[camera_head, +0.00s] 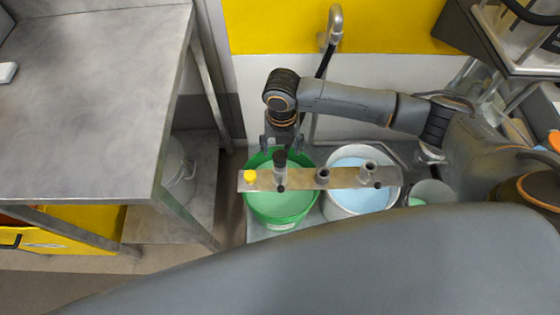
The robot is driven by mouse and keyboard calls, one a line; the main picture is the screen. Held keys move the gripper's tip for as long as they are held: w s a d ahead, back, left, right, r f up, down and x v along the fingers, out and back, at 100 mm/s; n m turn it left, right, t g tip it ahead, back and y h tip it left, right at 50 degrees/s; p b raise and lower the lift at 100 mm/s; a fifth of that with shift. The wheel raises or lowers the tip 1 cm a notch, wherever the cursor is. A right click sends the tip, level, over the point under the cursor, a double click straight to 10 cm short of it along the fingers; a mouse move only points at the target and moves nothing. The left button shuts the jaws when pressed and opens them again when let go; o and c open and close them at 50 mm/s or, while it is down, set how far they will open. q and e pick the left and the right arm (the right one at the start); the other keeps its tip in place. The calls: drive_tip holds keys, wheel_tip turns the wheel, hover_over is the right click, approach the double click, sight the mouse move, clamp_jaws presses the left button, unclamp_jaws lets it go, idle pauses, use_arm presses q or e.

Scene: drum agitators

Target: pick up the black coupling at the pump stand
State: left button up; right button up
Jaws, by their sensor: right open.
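A narrow metal bar (345,178) lies across a green bucket and a white bucket. A dark upright cylindrical piece (280,160), which looks like the black coupling, stands on the bar above the green bucket. My right gripper (281,145) points down just behind and above this piece. Its two fingers are apart, one to each side, and nothing shows held between them. I cannot tell whether the fingers touch the piece. My left gripper is not in view.
The bar also carries a yellow cap (249,176), a dark ring (323,175) and a grey fitting (368,170). The green bucket (281,208) and white bucket (332,207) stand below. A grey table (90,90) is at left; a tap (335,22) rises behind.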

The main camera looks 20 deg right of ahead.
sight(280, 155)
drive_tip(key=shift+w+a+f, duration=0.1)
drive_tip(key=shift+w+f, duration=0.1)
drive_tip(key=shift+f, duration=1.5)
drive_tip(key=shift+w+f, duration=0.15)
drive_tip(key=shift+f, duration=1.5)
clamp_jaws()
drive_tip(key=shift+r, duration=0.1)
drive_tip(key=shift+w+r, duration=0.1)
drive_tip(key=shift+r, duration=0.35)
drive_tip(key=r, duration=0.2)
drive_tip(key=shift+s+a+r, duration=0.1)
drive_tip(key=shift+s+r, duration=0.1)
drive_tip(key=shift+r, duration=0.1)
drive_tip(key=s+a+r, duration=0.3)
drive_tip(key=s+r, duration=0.6)
drive_tip(key=s, duration=0.4)
drive_tip(key=shift+a+r, duration=0.2)
drive_tip(key=shift+a, duration=0.15)
